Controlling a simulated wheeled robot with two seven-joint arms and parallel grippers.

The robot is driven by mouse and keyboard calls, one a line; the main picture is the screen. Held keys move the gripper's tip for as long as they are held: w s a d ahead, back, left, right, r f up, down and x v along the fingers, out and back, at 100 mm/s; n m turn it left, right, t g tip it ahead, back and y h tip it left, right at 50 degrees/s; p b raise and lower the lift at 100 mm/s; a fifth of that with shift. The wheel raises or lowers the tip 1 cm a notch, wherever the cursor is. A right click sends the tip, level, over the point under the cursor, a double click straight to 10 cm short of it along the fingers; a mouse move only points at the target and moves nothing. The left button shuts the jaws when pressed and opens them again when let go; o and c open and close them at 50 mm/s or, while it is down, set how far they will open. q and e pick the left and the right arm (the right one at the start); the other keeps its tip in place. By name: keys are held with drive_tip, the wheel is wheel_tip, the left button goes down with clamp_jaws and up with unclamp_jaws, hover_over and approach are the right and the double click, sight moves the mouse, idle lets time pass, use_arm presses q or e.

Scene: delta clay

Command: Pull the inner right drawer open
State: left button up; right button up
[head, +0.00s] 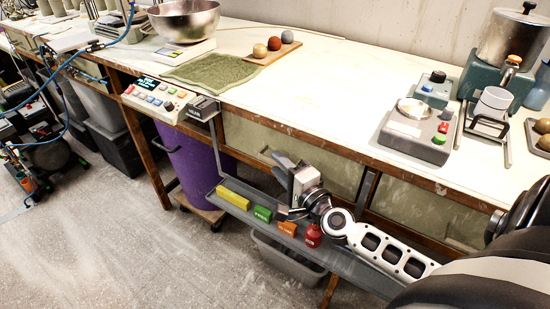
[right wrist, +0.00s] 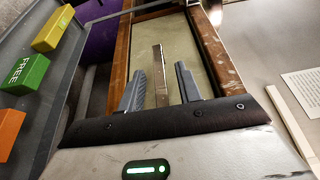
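The drawer front (head: 262,140) is an olive-green panel under the worktop, seen in the head view behind my right gripper (head: 284,188). In the right wrist view the drawer front (right wrist: 172,36) lies within a brown wooden frame and looks closed. A narrow bar handle (right wrist: 159,62) stands out from it. My right gripper (right wrist: 159,76) is open, with one finger on each side of the handle. A gap shows on both sides, so it does not appear gripped. The gripper hides the handle in the head view. My left gripper is not in view.
The worktop edge (head: 330,139) is above the gripper. A purple bin (head: 197,165) stands to the left. A second olive panel (head: 415,209) is farther right.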

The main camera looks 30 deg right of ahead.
drive_tip(key=shift+w, duration=1.2)
clamp_jaws()
